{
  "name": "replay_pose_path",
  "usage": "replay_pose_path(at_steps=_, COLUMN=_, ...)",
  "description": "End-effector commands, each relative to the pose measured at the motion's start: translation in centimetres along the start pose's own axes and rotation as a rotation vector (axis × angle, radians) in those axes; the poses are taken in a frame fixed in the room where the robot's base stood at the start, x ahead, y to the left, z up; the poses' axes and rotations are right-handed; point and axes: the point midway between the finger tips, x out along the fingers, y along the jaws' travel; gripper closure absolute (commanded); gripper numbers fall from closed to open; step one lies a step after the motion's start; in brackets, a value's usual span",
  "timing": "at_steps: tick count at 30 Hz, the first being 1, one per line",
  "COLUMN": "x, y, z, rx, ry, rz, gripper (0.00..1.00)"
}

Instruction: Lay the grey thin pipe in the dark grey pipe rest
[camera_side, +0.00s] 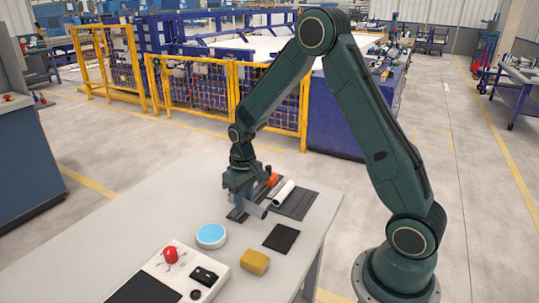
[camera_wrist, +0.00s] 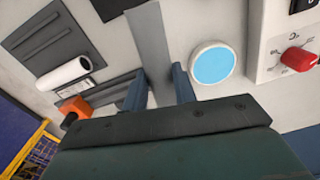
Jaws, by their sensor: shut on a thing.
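My gripper (camera_wrist: 160,92) is shut on the grey thin pipe (camera_wrist: 148,38), which runs between its two fingers in the wrist view. In the side view my gripper (camera_side: 246,196) is low over the table, and the pipe's near end (camera_side: 256,210) shows below it. Dark grey ridged plates lie on the table: one (camera_wrist: 58,40) at upper left in the wrist view, another (camera_wrist: 112,90) close beside my gripper's left finger. I cannot tell for sure which is the pipe rest. The pipe appears beside both, not in their grooves. Its far end is hidden by my gripper.
A white pipe (camera_wrist: 64,75) lies between the plates, with an orange object (camera_wrist: 75,107) near it. A blue-topped round disc (camera_side: 211,236), a black square (camera_side: 281,238), a yellow block (camera_side: 254,262) and a control box with a red knob (camera_side: 171,255) stand nearer the front.

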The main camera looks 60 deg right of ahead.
Motion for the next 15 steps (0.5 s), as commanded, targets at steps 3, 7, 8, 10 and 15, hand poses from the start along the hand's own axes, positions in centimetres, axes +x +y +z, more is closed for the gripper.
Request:
replay_pose_path(at_steps=3, x=-1.1, y=0.7, z=-0.8, rx=0.113, ry=0.007, rz=-0.018, gripper=0.98)
replay_pose_path(at_steps=7, x=-2.4, y=1.5, z=-1.7, rx=0.260, ry=0.015, rz=-0.041, gripper=0.98)
replay_pose_path(at_steps=8, x=-2.7, y=1.7, z=-1.9, rx=0.294, ry=0.017, rz=-0.047, gripper=0.98)
replay_pose_path(at_steps=10, x=-3.5, y=2.2, z=-2.4, rx=0.375, ry=0.024, rz=-0.060, gripper=0.98)
replay_pose_path(at_steps=15, x=-5.4, y=3.3, z=-3.4, rx=0.569, ry=0.044, rz=-0.091, gripper=0.98)
